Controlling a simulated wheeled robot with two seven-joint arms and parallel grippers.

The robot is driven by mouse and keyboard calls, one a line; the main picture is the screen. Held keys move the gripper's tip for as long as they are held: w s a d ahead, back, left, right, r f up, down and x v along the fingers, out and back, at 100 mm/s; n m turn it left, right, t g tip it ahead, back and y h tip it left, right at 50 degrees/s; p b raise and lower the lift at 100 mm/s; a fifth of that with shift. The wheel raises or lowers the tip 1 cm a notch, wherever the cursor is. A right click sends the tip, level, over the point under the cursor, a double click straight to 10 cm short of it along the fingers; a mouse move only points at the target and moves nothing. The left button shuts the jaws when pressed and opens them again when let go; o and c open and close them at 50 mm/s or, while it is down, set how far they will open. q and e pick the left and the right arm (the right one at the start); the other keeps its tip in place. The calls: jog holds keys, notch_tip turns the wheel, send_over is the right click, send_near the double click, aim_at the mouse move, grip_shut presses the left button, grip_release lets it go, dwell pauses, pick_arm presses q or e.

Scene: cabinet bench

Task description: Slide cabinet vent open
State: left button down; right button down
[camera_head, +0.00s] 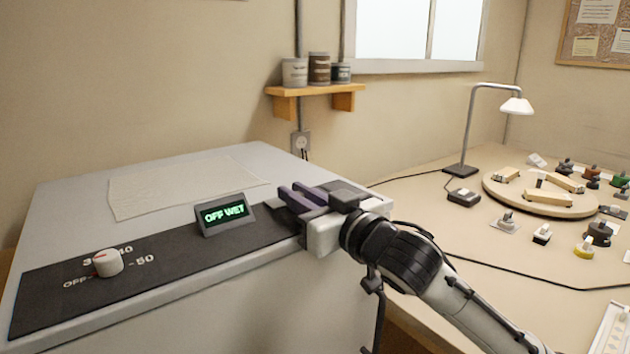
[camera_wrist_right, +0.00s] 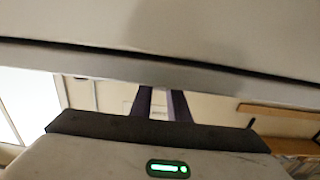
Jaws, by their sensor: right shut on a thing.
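The cabinet (camera_head: 300,300) is a large grey box with a dark panel strip (camera_head: 170,255) along the front of its top. My right gripper (camera_head: 291,194) lies over the right end of this strip, its purple fingers pointing left. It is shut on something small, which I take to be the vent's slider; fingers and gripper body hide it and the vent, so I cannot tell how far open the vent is. In the right wrist view, the fingers (camera_wrist_right: 161,103) stand close together below a pale surface that fills the top. My left gripper is not in view.
A display (camera_head: 224,214) reading "OFF WET" and a white dial knob (camera_head: 108,263) sit on the strip. A paper sheet (camera_head: 180,187) lies behind. A desk to the right holds a lamp (camera_head: 490,115) and a round board (camera_head: 515,205) with small parts.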

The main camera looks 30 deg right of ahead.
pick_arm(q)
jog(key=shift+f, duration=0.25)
pick_arm(e)
jog(key=shift+a+f, duration=0.1)
jog(key=shift+a, duration=0.15)
jog(key=c, duration=1.7)
grip_release()
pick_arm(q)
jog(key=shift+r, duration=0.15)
